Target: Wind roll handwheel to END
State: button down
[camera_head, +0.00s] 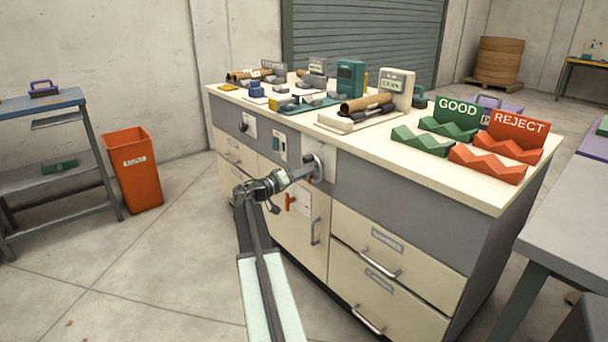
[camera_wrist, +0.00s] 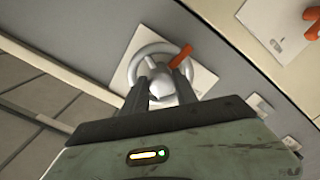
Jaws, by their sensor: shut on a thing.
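The grey handwheel (camera_head: 319,168) sits on the grey front panel of the cream workbench, near the middle of its long side. In the wrist view its round rim (camera_wrist: 134,66) and hub show against a pale plate (camera_wrist: 204,81). An orange-red pointer or handle (camera_wrist: 181,56) sticks out to the upper right. My gripper (camera_head: 305,173) reaches the wheel from the left. In the wrist view its two fingers (camera_wrist: 161,80) are shut on the wheel's hub area. The fingers hide the lower part of the wheel. No END mark can be read.
Below the wheel are a red lever (camera_head: 290,202) and a cabinet door handle (camera_head: 315,232). Drawers (camera_head: 385,262) with bar handles lie to the right. Small switches (camera_head: 279,147) are left of the wheel. An orange bin (camera_head: 133,175) stands on the floor at left.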

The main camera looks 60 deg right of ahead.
jog(key=shift+w+f+m, duration=0.1)
jog(key=shift+w+m, duration=0.05)
jog(key=shift+m, duration=3.75)
jog(key=shift+w+m, duration=0.1)
jog(key=shift+m, duration=3.8)
jog(key=c, duration=1)
grip_release()
jog(key=shift+d, duration=0.1)
jog(key=shift+o, duration=0.2)
jog(key=shift+w, duration=0.1)
